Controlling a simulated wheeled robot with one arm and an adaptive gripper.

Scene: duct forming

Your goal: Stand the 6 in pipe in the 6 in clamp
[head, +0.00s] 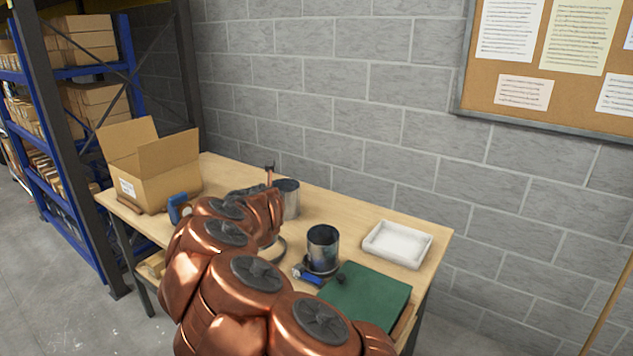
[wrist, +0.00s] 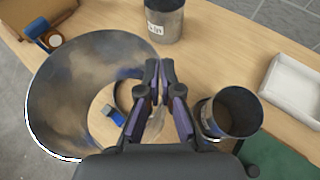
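A large grey metal pipe, which I take to be the 6 in pipe (wrist: 62,85), fills the left of the wrist view, seen down through its open top. My gripper (wrist: 153,70) is closed on its right wall. Through its bore I see bare table and a blue clamp handle (wrist: 114,117); how the pipe's lower end sits relative to that clamp cannot be told. In the head view my gripper (head: 270,183) is mostly behind my copper-coloured arm, which hides most of the held pipe. No size label shows on it.
A smaller pipe (head: 322,243), also in the wrist view (wrist: 232,112), stands upright in a blue-handled clamp (head: 309,276). Another labelled pipe (head: 288,197) stands farther back. A white tray (head: 398,243), green mat (head: 368,298) and open cardboard box (head: 160,178) share the table.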

